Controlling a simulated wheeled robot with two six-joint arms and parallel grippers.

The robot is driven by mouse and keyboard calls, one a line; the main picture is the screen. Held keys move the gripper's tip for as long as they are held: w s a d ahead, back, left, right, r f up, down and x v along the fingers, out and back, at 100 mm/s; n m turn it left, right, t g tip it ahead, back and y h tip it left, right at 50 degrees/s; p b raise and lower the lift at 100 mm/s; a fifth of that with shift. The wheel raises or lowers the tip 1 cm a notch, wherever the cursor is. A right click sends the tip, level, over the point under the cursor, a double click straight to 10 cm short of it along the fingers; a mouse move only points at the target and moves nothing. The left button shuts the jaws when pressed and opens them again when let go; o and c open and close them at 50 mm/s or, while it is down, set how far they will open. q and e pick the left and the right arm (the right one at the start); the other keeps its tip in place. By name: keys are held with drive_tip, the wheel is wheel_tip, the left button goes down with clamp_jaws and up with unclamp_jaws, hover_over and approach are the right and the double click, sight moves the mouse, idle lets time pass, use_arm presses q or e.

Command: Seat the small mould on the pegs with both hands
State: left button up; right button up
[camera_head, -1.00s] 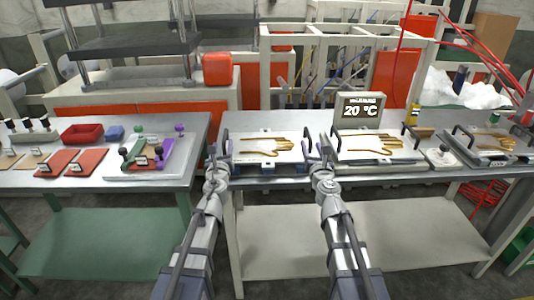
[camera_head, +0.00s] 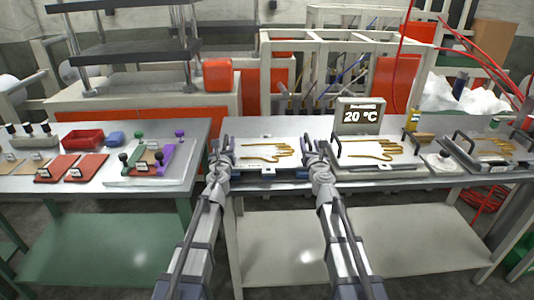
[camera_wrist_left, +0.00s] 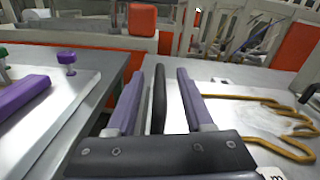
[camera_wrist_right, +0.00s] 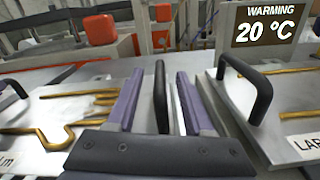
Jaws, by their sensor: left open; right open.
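The small mould (camera_head: 245,164) is a pale plate with a gold hand outline, lying on the middle table between my grippers. It has a dark upright handle at each end. My left gripper (camera_head: 222,145) is open, with its purple fingers on either side of the left handle (camera_wrist_left: 159,98). My right gripper (camera_head: 314,148) is open, with its fingers on either side of the right handle (camera_wrist_right: 161,97). Neither gripper is closed on a handle. I cannot make out the pegs or whether the mould touches them.
A further mould (camera_head: 470,150) lies at the far right. The left table (camera_head: 95,195) holds a red tray (camera_head: 83,139) and coloured knobs.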

use_arm(q)
drive_tip(key=shift+w, duration=0.85)
use_arm(e)
drive_tip(key=shift+w, duration=0.85)
use_arm(q)
drive_tip(key=shift+s, duration=0.1)
use_arm(e)
drive_tip(key=shift+s, duration=0.1)
use_arm(q)
clamp_jaws()
use_arm(e)
drive_tip(key=shift+a, duration=0.1)
clamp_jaws()
use_arm(q)
drive_tip(key=shift+d, duration=0.1)
use_arm(e)
drive_tip(key=shift+a, duration=0.1)
